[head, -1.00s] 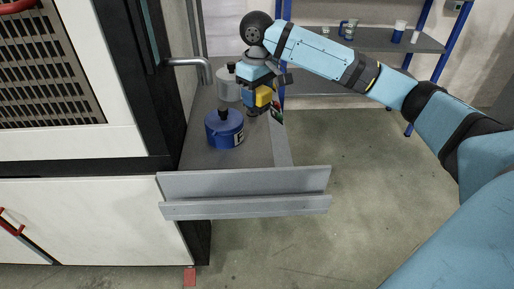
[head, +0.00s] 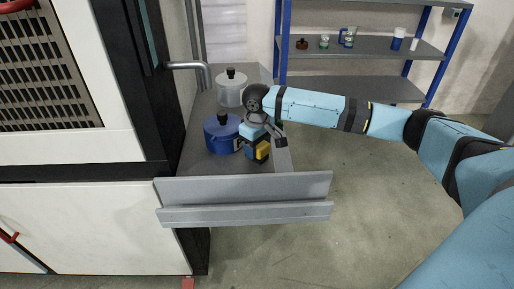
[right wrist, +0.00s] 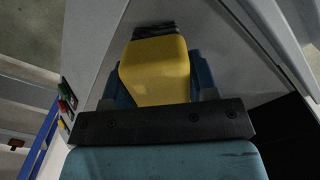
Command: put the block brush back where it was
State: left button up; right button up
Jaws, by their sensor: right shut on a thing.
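The block brush (head: 262,151) has a yellow body with dark bristles on its lower side. My right gripper (head: 254,146) is shut on it over the grey tray (head: 205,167), close to the tray's right edge and right of the blue pot. In the right wrist view the brush (right wrist: 155,72) sits between the blue fingers of the gripper (right wrist: 152,85), its dark bristles pointing away from the camera. I cannot tell whether the bristles touch the tray. My left gripper is in neither view.
A blue pot (head: 221,134) with a black knob and a pale lidded pot (head: 231,90) stand on the tray. A raised grey lip (head: 245,188) closes its front. A machine (head: 80,150) stands left. A shelf rack (head: 375,47) with small cups stands behind.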

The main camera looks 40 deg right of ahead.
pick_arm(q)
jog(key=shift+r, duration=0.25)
pick_arm(e)
jog(key=o, duration=0.8)
jog(key=shift+o, duration=0.2)
pick_arm(q)
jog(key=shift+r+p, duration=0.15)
jog(key=shift+p, duration=0.7)
pick_arm(e)
notch_tip(320, 180, up, 12)
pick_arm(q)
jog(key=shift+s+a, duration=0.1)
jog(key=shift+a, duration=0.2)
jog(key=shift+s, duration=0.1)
pick_arm(e)
jog(key=shift+s, duration=0.1)
